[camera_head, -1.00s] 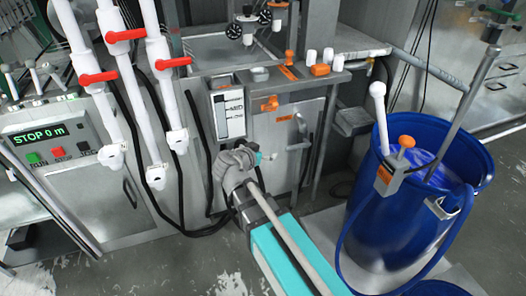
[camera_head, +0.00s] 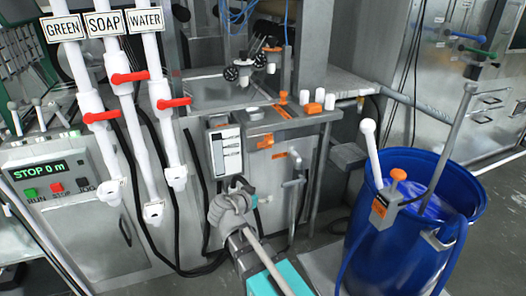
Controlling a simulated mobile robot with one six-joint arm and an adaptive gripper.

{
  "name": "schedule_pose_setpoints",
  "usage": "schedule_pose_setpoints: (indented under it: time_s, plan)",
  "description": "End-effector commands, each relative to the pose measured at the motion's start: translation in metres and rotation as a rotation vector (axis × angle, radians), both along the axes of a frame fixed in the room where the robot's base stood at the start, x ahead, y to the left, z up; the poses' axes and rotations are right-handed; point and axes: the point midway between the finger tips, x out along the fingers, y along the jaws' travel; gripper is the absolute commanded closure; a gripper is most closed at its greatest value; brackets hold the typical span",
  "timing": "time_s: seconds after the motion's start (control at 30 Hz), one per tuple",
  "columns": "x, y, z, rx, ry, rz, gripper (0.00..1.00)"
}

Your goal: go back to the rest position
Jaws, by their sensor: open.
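My gripper (camera_head: 240,187) is at the lower middle of the head view, at the end of my grey and teal arm. It stands in front of the grey machine cabinet and holds nothing that I can see. Its fingers are small and partly hidden by the wrist.
A blue barrel (camera_head: 415,225) of blue liquid stands on the right, with a white-topped rod and an orange knob. Three white pipes with red valve handles (camera_head: 130,77) hang at left beside a control panel (camera_head: 55,180) reading STOP. Small white and orange pieces sit on the cabinet top (camera_head: 230,118).

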Motion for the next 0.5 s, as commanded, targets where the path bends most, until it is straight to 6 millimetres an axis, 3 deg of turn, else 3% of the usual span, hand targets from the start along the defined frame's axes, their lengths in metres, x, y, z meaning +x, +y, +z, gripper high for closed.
schedule_pose_setpoints:
  time_s: [0.27,0.5]
  plan:
    - [-0.002,-0.019,-0.002,-0.008,0.071,-0.022,0.04]
    - [-0.014,-0.072,-0.011,-0.016,0.3,-0.054,0.04]
